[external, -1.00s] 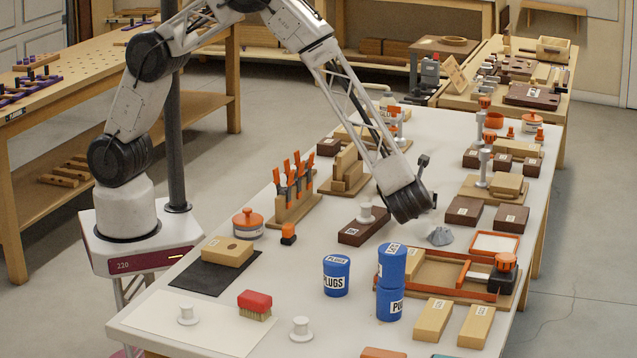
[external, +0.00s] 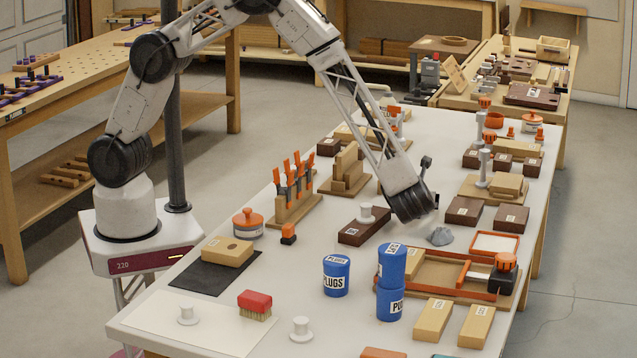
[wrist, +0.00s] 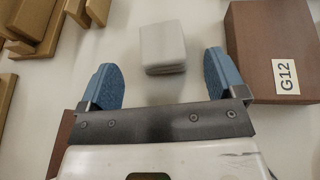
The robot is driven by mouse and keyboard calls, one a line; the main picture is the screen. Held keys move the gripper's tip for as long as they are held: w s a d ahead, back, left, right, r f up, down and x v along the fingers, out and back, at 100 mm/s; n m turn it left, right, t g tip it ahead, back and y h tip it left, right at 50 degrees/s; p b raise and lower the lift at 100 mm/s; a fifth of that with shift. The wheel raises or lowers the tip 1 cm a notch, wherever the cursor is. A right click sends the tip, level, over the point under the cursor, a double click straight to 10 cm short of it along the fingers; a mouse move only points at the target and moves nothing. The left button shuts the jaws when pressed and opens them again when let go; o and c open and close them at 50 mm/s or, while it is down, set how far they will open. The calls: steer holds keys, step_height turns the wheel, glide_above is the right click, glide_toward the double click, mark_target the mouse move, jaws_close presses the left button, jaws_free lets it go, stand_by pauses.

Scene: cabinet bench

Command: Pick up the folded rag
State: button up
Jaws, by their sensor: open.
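The folded rag (wrist: 162,44) is a pale grey, layered square pad on the white bench top, at the upper middle of the wrist view. My gripper (wrist: 160,62) is open, with its two blue fingers wide apart and nothing between their pads. The rag lies ahead of the fingers, in line with the gap between them; its near edge is about level with the fingertips in the picture. I see no contact. In the external view my wrist (external: 412,203) hangs low over the bench and hides the fingers; I cannot make out the folded rag for certain there.
A dark brown block labelled G12 (wrist: 275,50) stands close to the right finger. Light wood pieces (wrist: 35,20) lie at the upper left.

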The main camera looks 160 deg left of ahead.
steer(key=shift+x, duration=1.7)
steer(key=shift+w+a+f, duration=0.1)
steer(key=c, duration=1)
steer(key=shift+r, duration=1.55)
steer(key=shift+d+r, duration=0.25)
steer(key=shift+r, duration=0.05)
steer(key=s+d, duration=0.2)
steer(key=d, duration=0.2)
steer(key=s+d+r, duration=0.1)
steer(key=s+d, duration=0.2)
steer(key=d, duration=0.2)
steer(key=s+d, duration=0.3)
steer(key=d, duration=0.1)
steer(key=shift+d+r, duration=0.15)
steer(key=shift+d, duration=0.05)
